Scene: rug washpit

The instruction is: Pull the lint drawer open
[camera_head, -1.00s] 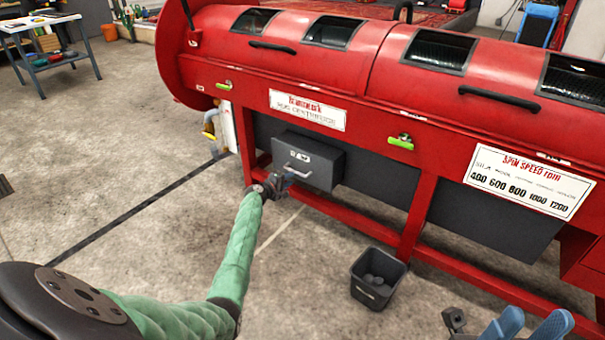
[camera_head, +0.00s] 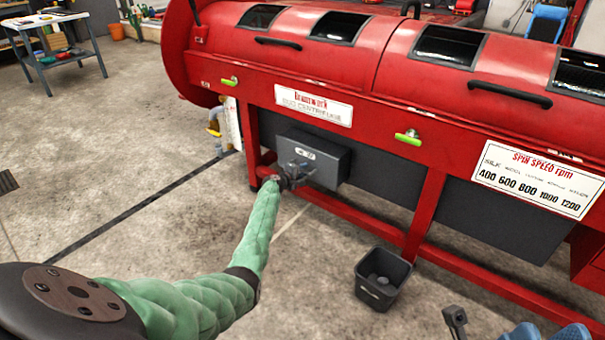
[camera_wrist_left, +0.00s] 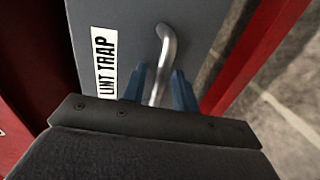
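The lint drawer (camera_head: 325,160) is a grey box front low on the red rug centrifuge (camera_head: 380,75). In the left wrist view its face carries a "LINT TRAP" label (camera_wrist_left: 104,62) and a bent metal handle (camera_wrist_left: 167,45). My left gripper (camera_head: 296,168) is at the drawer face, covering the handle in the head view. In the left wrist view its two blue fingers (camera_wrist_left: 160,75) stand apart on either side of the handle, with a small gap visible. My right gripper (camera_head: 549,329) shows partly at the bottom right edge, its blue fingers apart and empty.
A black bin (camera_head: 383,279) with grey lumps stands on the floor right of my left arm. A red frame leg (camera_head: 425,215) and a low red rail (camera_head: 340,206) are near the drawer.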

